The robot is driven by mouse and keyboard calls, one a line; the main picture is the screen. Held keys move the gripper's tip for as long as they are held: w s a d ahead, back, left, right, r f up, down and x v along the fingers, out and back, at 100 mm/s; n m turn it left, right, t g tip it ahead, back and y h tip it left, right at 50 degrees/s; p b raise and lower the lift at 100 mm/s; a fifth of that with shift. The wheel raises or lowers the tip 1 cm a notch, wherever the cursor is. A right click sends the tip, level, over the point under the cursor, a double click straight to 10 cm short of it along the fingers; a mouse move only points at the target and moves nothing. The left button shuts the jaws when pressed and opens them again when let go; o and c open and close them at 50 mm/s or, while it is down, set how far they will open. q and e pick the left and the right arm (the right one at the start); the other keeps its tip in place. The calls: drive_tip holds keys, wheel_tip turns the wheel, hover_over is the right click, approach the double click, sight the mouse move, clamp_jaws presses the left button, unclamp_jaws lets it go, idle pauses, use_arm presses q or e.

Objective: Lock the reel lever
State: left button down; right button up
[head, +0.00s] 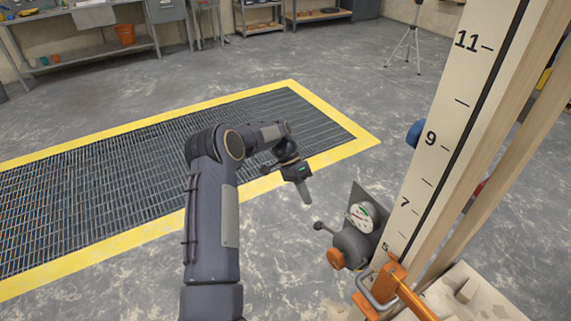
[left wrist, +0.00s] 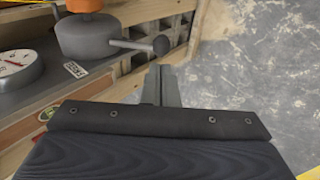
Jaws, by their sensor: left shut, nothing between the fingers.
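The reel (head: 352,246) is a grey drum with an orange knob (head: 336,258), mounted low by the tall scale board in the head view. Its lever (head: 326,229) is a short rod with a dark ball end, sticking out to the left. In the left wrist view the lever (left wrist: 132,44) points right from the drum (left wrist: 85,38), ending in the ball. My left gripper (head: 307,199) is shut and empty, above and left of the lever in the head view. In the left wrist view its closed fingers (left wrist: 161,70) appear just below the ball, apparently apart from it. My right gripper is not visible.
A round dial gauge (head: 361,217) sits beside the reel. The tall numbered board (head: 440,140) and an orange clamp (head: 398,283) stand on the right. A yellow-edged floor grating (head: 90,170) lies left. Concrete floor left of the reel is clear.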

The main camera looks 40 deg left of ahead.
use_arm(q)
drive_tip(key=a+f+v, duration=0.1)
drive_tip(key=v, duration=0.9)
drive_tip(key=shift+w+a+b, duration=0.3)
drive_tip(key=shift+b, duration=0.1)
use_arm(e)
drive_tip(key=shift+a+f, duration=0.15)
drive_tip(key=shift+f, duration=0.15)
